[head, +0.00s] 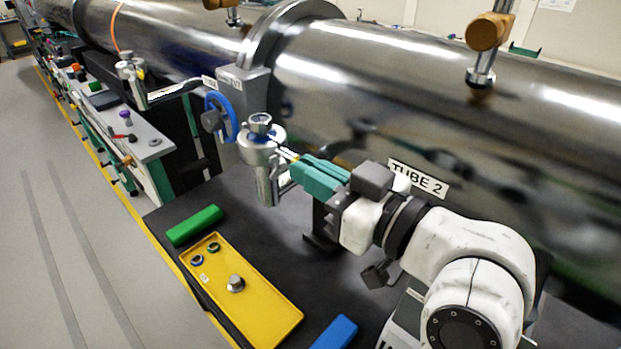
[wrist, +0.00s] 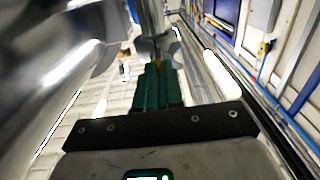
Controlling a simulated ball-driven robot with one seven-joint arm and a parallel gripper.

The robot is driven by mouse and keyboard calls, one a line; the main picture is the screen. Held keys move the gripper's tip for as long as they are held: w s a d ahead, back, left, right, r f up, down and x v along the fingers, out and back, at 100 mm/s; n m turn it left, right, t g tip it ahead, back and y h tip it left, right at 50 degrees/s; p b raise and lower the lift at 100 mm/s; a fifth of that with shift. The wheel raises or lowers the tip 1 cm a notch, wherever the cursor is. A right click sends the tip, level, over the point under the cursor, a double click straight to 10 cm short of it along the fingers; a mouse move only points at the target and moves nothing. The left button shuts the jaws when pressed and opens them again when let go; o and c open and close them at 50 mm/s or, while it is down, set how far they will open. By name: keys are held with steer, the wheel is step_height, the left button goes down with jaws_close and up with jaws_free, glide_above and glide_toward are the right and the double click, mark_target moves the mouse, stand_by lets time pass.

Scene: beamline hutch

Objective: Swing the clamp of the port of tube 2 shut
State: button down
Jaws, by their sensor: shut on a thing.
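The silver port of tube 2 (head: 262,158) stands upright beside the large steel tube 2 (head: 390,95), which bears a "TUBE 2" label. A blue ring and a metal cap show at its top. My gripper (head: 294,163) comes from the right with its green fingers together at the port's right side. It is shut on a small part there, apparently the clamp of the port, which the fingertips mostly hide. How far the clamp is swung cannot be told. In the wrist view the green fingers (wrist: 158,66) reach a blurred metal piece (wrist: 155,45).
A blue handwheel (head: 222,117) is close left of the port. On the dark bench below are a yellow tray (head: 262,297) with rings and a knob, a green block (head: 194,225) and a blue block (head: 335,332). Open floor lies at left.

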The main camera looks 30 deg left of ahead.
steer(key=shift+w, duration=0.1)
steer(key=c, duration=1.3)
jaws_free()
steer(key=shift+o, duration=0.2)
steer(key=s+d+b, duration=0.2)
steer(key=d+b, duration=0.1)
steer(key=d, duration=0.7)
steer(key=shift+d, duration=0.3)
